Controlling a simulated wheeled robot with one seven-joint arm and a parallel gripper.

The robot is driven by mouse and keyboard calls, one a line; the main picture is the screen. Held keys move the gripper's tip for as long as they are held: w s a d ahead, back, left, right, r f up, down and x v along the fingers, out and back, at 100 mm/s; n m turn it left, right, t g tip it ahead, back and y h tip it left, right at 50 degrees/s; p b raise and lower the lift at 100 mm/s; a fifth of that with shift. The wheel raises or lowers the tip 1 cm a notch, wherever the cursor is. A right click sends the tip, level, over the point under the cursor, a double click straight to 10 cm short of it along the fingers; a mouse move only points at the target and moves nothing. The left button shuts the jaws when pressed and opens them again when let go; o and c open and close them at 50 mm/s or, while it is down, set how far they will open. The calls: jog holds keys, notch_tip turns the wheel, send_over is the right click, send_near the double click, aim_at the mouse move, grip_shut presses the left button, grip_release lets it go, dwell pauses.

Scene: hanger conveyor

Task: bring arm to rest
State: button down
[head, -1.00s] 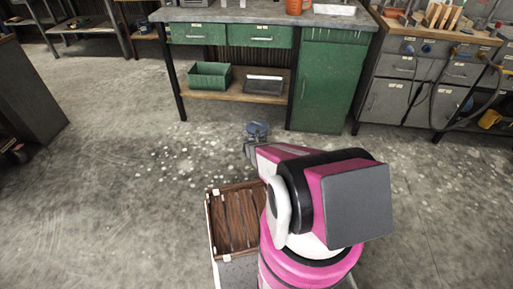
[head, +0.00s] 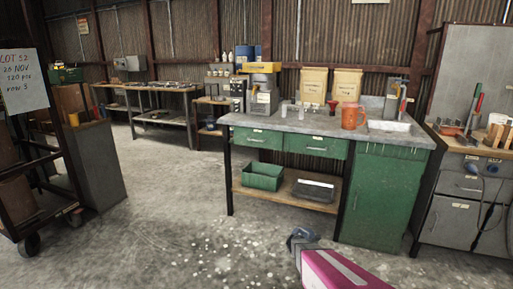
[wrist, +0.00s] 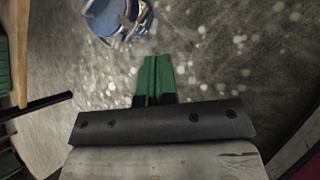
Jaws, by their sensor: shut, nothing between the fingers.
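My magenta and white arm (head: 340,271) enters the head view at the bottom edge, in front of the green workbench. A blue round thing (wrist: 110,14) shows past the fingertips, cut by the top edge. A small blue-grey shape (head: 300,238) sits at the arm's far end in the head view; I cannot tell what it is.
A grey drawer cabinet (head: 456,190) is at right, a wheeled rack (head: 38,150) at left. Open floor (head: 150,215) lies between.

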jog(key=s+a+r+m+g+y, duration=0.3)
jog(key=s+a+r+m, duration=0.1)
jog(key=s+r+m, duration=0.75)
jog(key=s+a+r+m+g+y, duration=0.3)
jog(key=s+a+r+m, duration=0.1)
jog(key=s+r+m, duration=0.8)
jog(key=w+d+f+m+t, duration=0.1)
jog(key=w+d+f, duration=0.3)
jog(key=w+f, duration=0.8)
jog(key=w+d+f+m+t+h, duration=0.1)
jog(key=w+d+f, duration=0.3)
jog(key=w+f, duration=0.8)
jog(key=w+d+f+m+t+h, duration=0.1)
jog(key=w+d+f, duration=0.4)
jog(key=w+f, duration=0.8)
notch_tip(320, 180, down, 3)
jog(key=shift+r+m+t, duration=0.1)
jog(key=shift+m+t, duration=0.2)
jog(key=shift+m, duration=0.05)
jog(key=shift+d, duration=0.1)
